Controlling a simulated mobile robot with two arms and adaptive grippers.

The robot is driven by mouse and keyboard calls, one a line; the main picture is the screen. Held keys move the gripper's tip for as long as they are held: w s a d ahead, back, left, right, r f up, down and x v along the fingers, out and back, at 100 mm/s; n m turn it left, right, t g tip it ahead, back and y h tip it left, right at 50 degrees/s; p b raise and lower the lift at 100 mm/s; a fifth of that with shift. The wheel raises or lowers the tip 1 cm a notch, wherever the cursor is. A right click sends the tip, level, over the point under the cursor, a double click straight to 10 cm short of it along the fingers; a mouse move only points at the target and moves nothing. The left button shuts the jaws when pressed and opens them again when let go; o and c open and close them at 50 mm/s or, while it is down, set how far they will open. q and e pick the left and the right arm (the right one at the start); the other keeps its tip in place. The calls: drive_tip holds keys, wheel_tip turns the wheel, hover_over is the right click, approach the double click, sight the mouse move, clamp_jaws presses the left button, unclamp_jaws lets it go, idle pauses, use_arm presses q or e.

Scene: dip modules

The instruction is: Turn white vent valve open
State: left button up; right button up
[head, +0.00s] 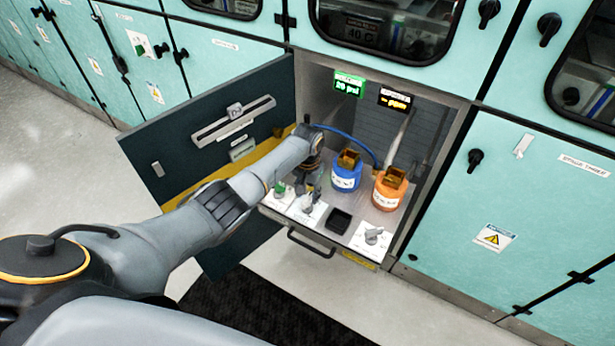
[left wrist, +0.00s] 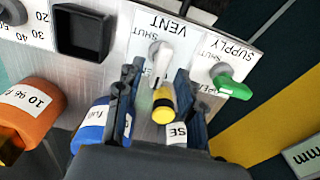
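The white vent valve (left wrist: 163,60) sits on the white panel marked VENT and SHUT in the left wrist view. Its handle points roughly down the picture, toward my gripper. My left gripper (left wrist: 157,78) is open, with a finger on each side of the handle and visible gaps to it. In the head view the valve (head: 308,202) is just below my left gripper (head: 312,180), at the cabinet's front shelf. The green supply valve (left wrist: 230,84) is to the right of the gripper in the wrist view. My right gripper is not in view.
A yellow-ended part (left wrist: 163,104) lies between the fingers, behind the handle. A blue bottle (head: 346,172) and an orange bottle (head: 388,190) stand right of the gripper. A black square recess (head: 339,221) and another knob (head: 373,236) are farther right. The open cabinet door (head: 160,135) is left.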

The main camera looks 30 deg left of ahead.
sight(307, 198)
use_arm(q)
wheel_tip(307, 198, up, 10)
drive_tip(key=shift+r, duration=0.25)
idle(0.5)
